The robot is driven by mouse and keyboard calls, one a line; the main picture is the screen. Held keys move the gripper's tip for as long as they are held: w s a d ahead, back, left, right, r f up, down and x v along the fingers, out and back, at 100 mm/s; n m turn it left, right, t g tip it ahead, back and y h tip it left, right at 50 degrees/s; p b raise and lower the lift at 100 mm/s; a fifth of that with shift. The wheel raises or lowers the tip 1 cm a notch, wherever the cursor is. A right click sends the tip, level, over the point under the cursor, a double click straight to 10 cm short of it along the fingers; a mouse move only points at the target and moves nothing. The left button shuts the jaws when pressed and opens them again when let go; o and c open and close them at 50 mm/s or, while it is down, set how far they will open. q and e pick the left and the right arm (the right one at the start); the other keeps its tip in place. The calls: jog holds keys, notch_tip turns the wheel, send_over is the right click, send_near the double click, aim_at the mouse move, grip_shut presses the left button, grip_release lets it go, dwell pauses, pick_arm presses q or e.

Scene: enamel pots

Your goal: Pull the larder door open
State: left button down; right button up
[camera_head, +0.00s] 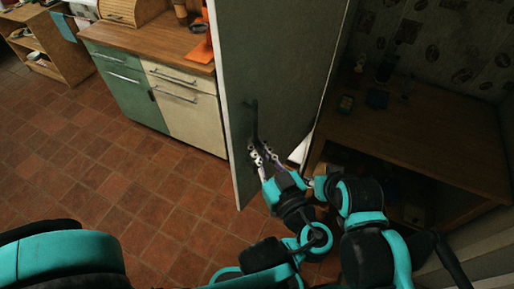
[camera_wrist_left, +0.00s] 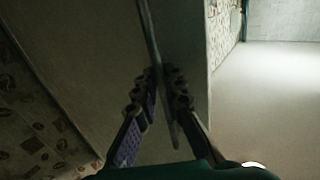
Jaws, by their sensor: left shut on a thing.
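The larder door (camera_head: 275,65) is a tall grey-green panel standing upright in the middle of the head view, its pale narrow edge facing left. A dark upright bar handle (camera_head: 254,118) is on the face toward me. My left gripper (camera_head: 262,155) is shut on the lower part of this handle. In the left wrist view, the fingers of the left gripper (camera_wrist_left: 160,95) sit on either side of the handle (camera_wrist_left: 150,35), against the plain door face (camera_wrist_left: 95,60). The fingers partly hide the handle. My right gripper is not in view.
A green and cream cabinet (camera_head: 185,108) with a wooden top stands left of the door. A wooden unit (camera_head: 430,135) with small items and a dark space beneath is close on the right. Red tiled floor (camera_head: 130,190) is clear at left.

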pick_arm(q)
jog(key=shift+w+d+r+h, duration=0.2)
jog(key=shift+d+h, duration=0.1)
jog(key=shift+d, duration=0.15)
jog(key=c, duration=1.9)
grip_release()
jog(key=shift+o, duration=1.4)
jog(key=shift+w+d+f, duration=0.2)
jog(key=shift+w+d, duration=0.05)
jog(key=shift+d, duration=0.05)
jog(key=shift+a, duration=0.2)
jog(key=v, duration=0.7)
jog(key=shift+s, duration=0.25)
